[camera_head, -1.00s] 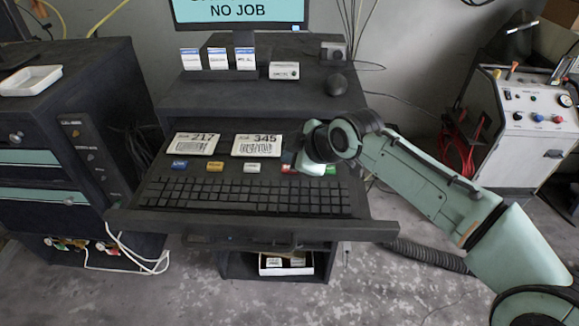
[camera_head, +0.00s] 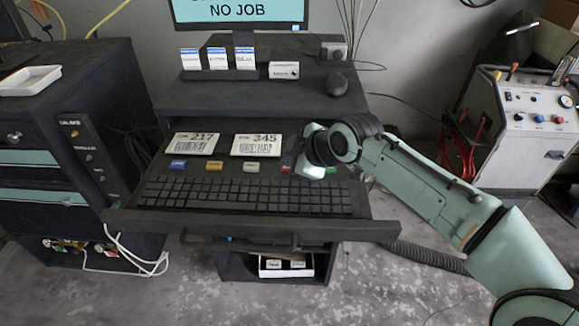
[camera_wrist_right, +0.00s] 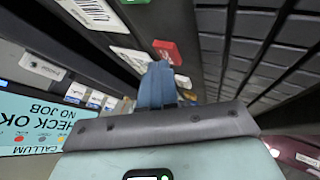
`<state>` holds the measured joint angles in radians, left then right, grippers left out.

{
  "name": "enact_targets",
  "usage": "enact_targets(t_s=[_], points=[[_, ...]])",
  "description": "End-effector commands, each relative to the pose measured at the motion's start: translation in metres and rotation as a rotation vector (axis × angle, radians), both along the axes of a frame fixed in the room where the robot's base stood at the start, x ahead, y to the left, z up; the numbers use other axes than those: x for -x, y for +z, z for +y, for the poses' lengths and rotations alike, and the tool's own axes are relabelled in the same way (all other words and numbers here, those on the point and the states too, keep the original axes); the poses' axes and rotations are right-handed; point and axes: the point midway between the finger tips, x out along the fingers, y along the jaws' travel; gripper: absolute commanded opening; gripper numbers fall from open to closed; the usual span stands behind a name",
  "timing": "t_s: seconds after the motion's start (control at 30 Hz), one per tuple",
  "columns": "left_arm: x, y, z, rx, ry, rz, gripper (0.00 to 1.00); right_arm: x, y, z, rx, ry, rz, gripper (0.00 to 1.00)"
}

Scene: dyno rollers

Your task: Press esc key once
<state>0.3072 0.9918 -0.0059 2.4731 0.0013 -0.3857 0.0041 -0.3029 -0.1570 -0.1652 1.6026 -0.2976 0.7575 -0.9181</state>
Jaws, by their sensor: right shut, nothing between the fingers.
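A dark keyboard (camera_head: 245,196) lies on the pulled-out drawer of the workstation, with rows of black keys. Behind it is a row of coloured keys: blue (camera_head: 178,164), orange (camera_head: 214,165), white (camera_head: 251,165), red (camera_head: 287,163) and green, partly hidden. No esc label can be read. My right gripper (camera_head: 304,168) is over the right end of this row, near the red key. In the right wrist view my shut, empty fingers (camera_wrist_right: 160,68) point at the red key (camera_wrist_right: 167,50), with the keyboard (camera_wrist_right: 262,50) on the right. Contact cannot be told. My left gripper is not in view.
Two number cards (camera_head: 193,145) and (camera_head: 257,145) lie behind the coloured keys. A monitor (camera_head: 240,11) reads NO JOB above small upright cards. A dark round knob (camera_head: 336,84) stands on the shelf behind my right arm. A control cart (camera_head: 528,123) stands at the right.

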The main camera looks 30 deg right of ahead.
Motion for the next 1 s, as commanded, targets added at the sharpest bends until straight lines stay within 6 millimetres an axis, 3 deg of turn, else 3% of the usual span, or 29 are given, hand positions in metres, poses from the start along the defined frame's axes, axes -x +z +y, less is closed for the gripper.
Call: enact_targets(t_s=[0.5, 1.0], points=[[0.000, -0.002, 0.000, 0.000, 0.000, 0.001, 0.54, 0.000, -0.003, 0.000, 0.000, 0.000, 0.003, 0.00], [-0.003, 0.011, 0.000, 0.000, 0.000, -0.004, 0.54, 0.000, 0.013, 0.000, 0.000, 0.000, 0.001, 0.00]])
